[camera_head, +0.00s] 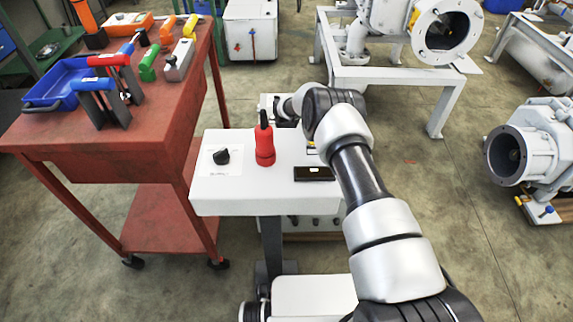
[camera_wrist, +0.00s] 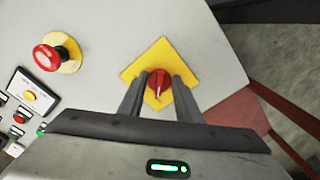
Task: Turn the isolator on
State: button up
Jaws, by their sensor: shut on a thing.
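The isolator is a red rotary knob (camera_wrist: 158,88) on a yellow diamond-shaped plate (camera_wrist: 155,54) in the wrist view. The plate sits on a pale grey panel face (camera_wrist: 105,25). My gripper (camera_wrist: 160,77) has one finger on each side of the knob and is shut on it. The knob's pointed end aims down the picture, towards my gripper body. In the head view my arm reaches to the far side of a white stand (camera_head: 240,187). The isolator and my fingertips are hidden there.
On the white stand are a red bottle-shaped object (camera_head: 264,146) and a black knob (camera_head: 221,157). A red workbench (camera_head: 100,150) with tools stands at left.

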jog(key=m, duration=0.3)
jog(key=shift+a+m, duration=0.1)
jog(key=shift+m, duration=0.3)
jog(key=m, duration=0.4)
jog(key=shift+s+a+m, duration=0.1)
jog(key=shift+m, duration=0.2)
jog(key=m, duration=0.4)
jog(key=shift+a+m, duration=0.1)
jog(key=shift+m, duration=0.2)
jog(key=shift+a+m, duration=0.1)
jog(key=shift+m, duration=2)
jog(key=o, duration=1)
notch_tip(320, 180, up, 17)
jog(key=p, duration=0.4)
jog(key=shift+r, duration=0.2)
